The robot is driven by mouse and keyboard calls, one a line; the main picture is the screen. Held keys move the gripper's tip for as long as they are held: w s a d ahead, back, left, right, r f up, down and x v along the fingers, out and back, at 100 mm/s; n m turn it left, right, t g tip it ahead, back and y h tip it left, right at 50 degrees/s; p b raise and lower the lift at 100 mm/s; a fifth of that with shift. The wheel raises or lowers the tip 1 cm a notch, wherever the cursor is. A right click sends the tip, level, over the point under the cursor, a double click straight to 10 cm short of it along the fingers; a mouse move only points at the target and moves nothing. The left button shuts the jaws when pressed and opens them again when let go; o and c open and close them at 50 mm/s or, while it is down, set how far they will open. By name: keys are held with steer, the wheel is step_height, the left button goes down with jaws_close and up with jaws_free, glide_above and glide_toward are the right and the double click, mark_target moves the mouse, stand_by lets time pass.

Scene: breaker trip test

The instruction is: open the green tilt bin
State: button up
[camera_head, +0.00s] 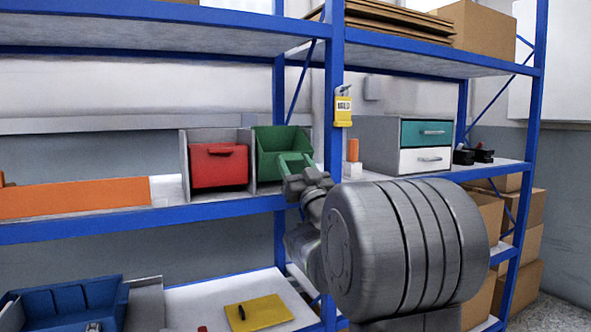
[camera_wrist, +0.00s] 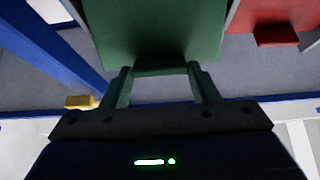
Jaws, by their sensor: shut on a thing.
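The green tilt bin (camera_head: 268,170) sits in the right bay of a grey housing (camera_head: 185,165) on the middle shelf. It is tipped forward, and part of its open inside shows in the head view. My gripper (camera_head: 303,178) is at the bin's front right and is shut on its green handle.
A red bin (camera_head: 218,170) stands closed to the left of the green one. A drawer unit (camera_head: 385,140) and an orange object (camera_head: 352,150) lie further right.

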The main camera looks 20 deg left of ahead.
steer(key=o, duration=1.4)
steer(key=shift+f, duration=0.1)
steer(key=v, duration=1.3)
steer(key=shift+s+d+f, duration=0.2)
steer(key=shift+s+f, duration=0.05)
steer(key=x, duration=1.4)
steer(key=shift+r, duration=0.1)
steer(key=shift+d, duration=0.1)
